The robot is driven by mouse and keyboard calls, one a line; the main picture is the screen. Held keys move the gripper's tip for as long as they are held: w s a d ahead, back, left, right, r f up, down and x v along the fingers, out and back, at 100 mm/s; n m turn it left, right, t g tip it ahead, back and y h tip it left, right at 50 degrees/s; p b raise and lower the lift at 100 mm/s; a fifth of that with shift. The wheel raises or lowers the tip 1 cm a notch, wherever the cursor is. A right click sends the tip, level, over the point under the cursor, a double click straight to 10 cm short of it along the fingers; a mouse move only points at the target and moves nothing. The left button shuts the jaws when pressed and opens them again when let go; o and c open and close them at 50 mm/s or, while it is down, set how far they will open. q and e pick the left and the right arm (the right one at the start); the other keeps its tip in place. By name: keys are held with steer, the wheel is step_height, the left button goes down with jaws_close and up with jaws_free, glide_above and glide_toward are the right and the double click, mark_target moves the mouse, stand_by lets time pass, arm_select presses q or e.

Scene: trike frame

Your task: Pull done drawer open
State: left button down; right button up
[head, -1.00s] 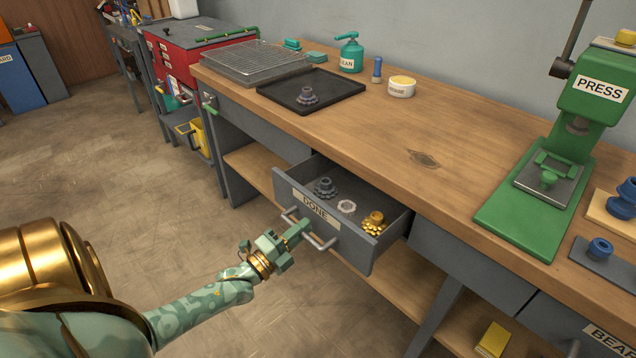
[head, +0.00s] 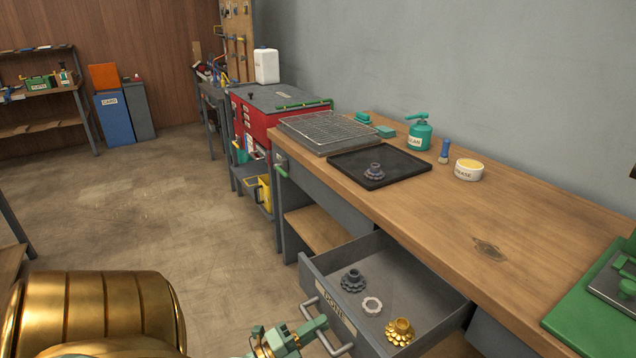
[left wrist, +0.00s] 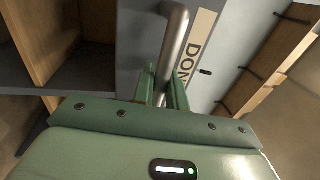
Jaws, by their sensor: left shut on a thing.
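The grey DONE drawer (head: 345,318) stands well out from the workbench in the head view. Its bar handle (head: 336,345) runs along the front. In it lie a dark gear (head: 353,281), a pale ring (head: 372,306) and a gold gear (head: 399,332). My left gripper (head: 298,340) is at the handle, low in the head view. In the left wrist view, its fingers (left wrist: 163,88) are shut around the metal handle (left wrist: 174,45), beside the DONE label (left wrist: 196,50). My right gripper is not in view.
On the workbench (head: 440,220) stand a black tray (head: 400,172) with a gear, a wire rack (head: 325,130), a green can (head: 419,135) and a grease tub (head: 469,169). A red cabinet (head: 265,115) stands beyond. The floor (head: 150,200) left of the bench is clear.

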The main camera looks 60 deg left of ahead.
arm_select(q)
steer(key=shift+f, duration=0.15)
steer(key=c, duration=1.5)
jaws_free()
steer(key=v, duration=1.6)
steer(key=shift+s, duration=0.15)
